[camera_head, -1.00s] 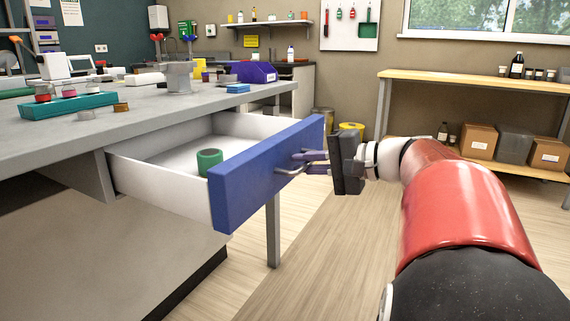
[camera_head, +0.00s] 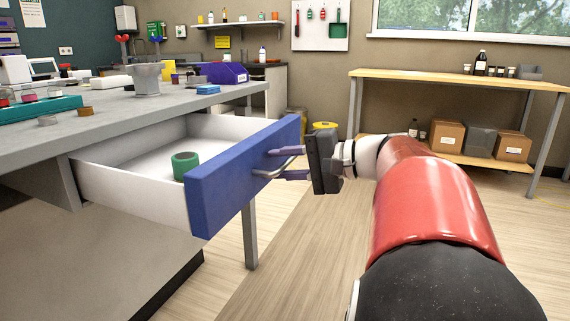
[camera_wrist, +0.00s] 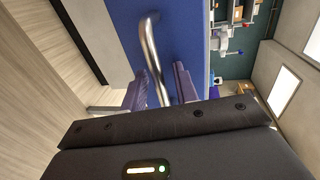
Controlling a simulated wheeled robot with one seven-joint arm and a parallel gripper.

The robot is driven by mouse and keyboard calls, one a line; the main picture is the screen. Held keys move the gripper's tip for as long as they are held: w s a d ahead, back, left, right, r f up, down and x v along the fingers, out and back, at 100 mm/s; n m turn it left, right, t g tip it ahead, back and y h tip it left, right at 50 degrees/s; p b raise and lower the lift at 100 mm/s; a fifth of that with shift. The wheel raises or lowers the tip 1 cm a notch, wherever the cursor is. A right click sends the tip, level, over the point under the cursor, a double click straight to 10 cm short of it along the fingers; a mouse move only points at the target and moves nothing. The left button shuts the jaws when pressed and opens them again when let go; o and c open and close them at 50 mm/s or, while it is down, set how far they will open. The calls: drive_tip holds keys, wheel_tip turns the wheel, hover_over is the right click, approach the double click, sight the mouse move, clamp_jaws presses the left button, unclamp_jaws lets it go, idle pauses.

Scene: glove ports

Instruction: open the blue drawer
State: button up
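The blue drawer (camera_head: 236,180) is pulled well out from under the grey bench, with its white inside showing. A green ring-shaped roll (camera_head: 185,166) lies inside it. The metal bar handle (camera_wrist: 151,50) stands on its blue front. My gripper (camera_head: 284,164) is at the handle, its two purple fingers spread apart. In the wrist view the handle runs between the fingers (camera_wrist: 160,92), with a gap visible on both sides. The gripper is open around the handle and does not grip it.
The grey bench (camera_head: 110,110) above the drawer carries a teal rack (camera_head: 40,110), a grey vessel and a purple bin (camera_head: 222,73). A wooden shelf table (camera_head: 450,80) with boxes stands at the back right.

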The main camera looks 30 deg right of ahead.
drive_tip(key=v, duration=0.7)
drive_tip(key=shift+s+d, duration=0.25)
drive_tip(key=shift+s, duration=0.1)
